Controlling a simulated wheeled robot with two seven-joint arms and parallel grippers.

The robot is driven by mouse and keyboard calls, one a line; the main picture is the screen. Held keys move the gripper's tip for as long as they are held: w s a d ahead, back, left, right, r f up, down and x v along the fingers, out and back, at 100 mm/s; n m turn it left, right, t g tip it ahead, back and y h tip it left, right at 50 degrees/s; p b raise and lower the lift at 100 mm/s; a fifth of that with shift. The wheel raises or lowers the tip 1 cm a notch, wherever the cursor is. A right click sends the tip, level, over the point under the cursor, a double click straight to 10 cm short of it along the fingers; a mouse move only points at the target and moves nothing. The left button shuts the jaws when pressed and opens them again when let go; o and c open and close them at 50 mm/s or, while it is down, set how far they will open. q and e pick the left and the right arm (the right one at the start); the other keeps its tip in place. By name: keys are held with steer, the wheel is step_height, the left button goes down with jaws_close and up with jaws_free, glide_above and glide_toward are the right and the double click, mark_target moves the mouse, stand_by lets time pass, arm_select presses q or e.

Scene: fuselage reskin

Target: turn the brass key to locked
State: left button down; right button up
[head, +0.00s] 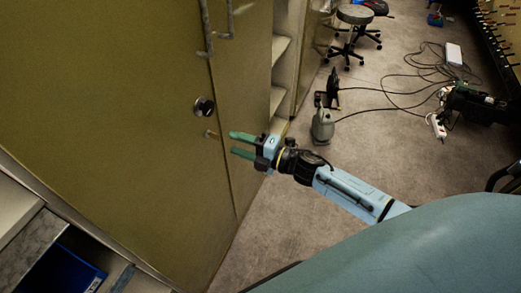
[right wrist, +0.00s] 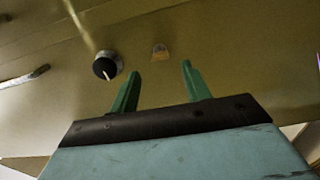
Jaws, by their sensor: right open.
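The small brass key (head: 210,134) sticks out of the olive-brown cabinet door, just below a round black-and-silver knob (head: 204,106). My right gripper (head: 232,144) has its two green fingers apart and points at the door, a little right of the key and apart from it. In the right wrist view the key (right wrist: 160,51) lies ahead of the gap between the open fingers (right wrist: 160,70), with nothing between them. The knob (right wrist: 107,66) is left of the key there. I cannot tell the key's turned position clearly. My left gripper is not in view.
Long metal handles (head: 206,30) are on the cabinet doors above the knob. Open shelves (head: 280,48) stand beyond the door. A grey-green canister (head: 322,126), a stool (head: 354,15) and black cables (head: 400,92) are on the carpet to the right.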

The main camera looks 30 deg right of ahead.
steer(key=v, duration=0.7)
steer(key=shift+s, duration=0.2)
steer(key=shift+d, duration=0.1)
steer(key=s+d+f+m+g+h, duration=0.1)
steer(key=s+d+f+m+h, duration=0.25)
steer(key=f, duration=0.65)
steer(key=s+d+f+m+g+h, duration=0.1)
steer(key=s+f+m+g+h, duration=0.2)
steer(key=f+m, duration=0.5)
steer(key=s+d+f+m+h, duration=0.25)
steer(key=s+f+m, duration=0.2)
steer(key=f, duration=0.65)
steer(key=s+a+f+m+g, duration=0.2)
steer(key=s+f+g, duration=0.1)
steer(key=s, duration=0.6)
steer(key=s+a+f+m+g+h, duration=0.1)
steer(key=s+a+f+m+g, duration=0.1)
steer(key=s+f, duration=0.4)
steer(key=s+a+f+m+g+h, duration=0.1)
steer(key=s+a+f+m+g, duration=0.1)
steer(key=s, duration=1.2)
step_height(320, 180, down, 3)
steer(key=shift+f+m+g+b, duration=0.15)
steer(key=shift+m+g+b, duration=0.35)
steer(key=shift+g, duration=0.6)
